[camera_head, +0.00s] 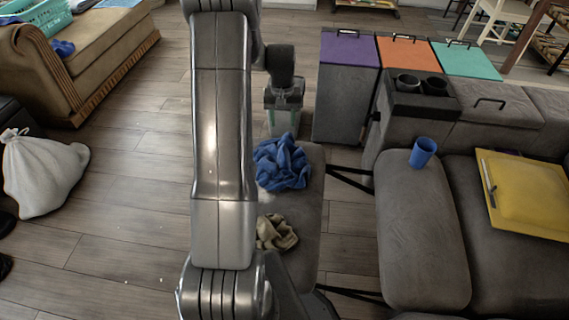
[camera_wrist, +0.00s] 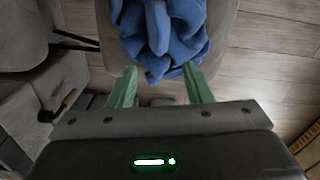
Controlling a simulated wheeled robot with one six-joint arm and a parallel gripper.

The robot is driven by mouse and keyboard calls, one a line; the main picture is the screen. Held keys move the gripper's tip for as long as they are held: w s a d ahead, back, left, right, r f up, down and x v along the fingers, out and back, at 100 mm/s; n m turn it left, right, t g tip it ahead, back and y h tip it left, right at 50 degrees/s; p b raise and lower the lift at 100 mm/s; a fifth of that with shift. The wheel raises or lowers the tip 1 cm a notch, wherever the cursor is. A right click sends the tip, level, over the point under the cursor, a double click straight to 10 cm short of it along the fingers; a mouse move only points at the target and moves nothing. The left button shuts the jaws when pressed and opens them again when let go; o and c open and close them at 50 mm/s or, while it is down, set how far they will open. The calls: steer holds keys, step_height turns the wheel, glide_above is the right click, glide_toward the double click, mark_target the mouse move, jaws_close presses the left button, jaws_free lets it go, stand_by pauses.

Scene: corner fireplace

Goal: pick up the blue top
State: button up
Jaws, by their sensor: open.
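The blue top (camera_head: 283,163) lies crumpled on a grey padded seat (camera_head: 309,210), partly hidden behind my arm in the head view. In the wrist view the blue top (camera_wrist: 165,35) is at the top centre, just past the fingertips. My gripper (camera_head: 284,122) is at the far side of the blue top. Its two green fingers (camera_wrist: 160,78) are apart, with nothing held between them. The lower edge of the cloth reaches close to the space between the fingertips; I cannot tell if they touch.
A beige cloth (camera_head: 276,232) lies on the same seat, nearer me. Lidded bins (camera_head: 346,85) stand behind. A white sack (camera_head: 42,172) is at left, with bare floor between.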

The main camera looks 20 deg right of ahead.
steer(key=b, duration=0.1)
glide_above(284, 147)
steer(key=f, duration=0.7)
steer(key=shift+w+a+f, duration=0.15)
steer(key=shift+w, duration=0.1)
steer(key=f, duration=0.2)
steer(key=f+b, duration=0.1)
steer(key=f, duration=0.2)
steer(key=shift+s+f+b, duration=0.2)
steer(key=shift+f+b, duration=0.1)
steer(key=shift+r, duration=0.1)
jaws_close()
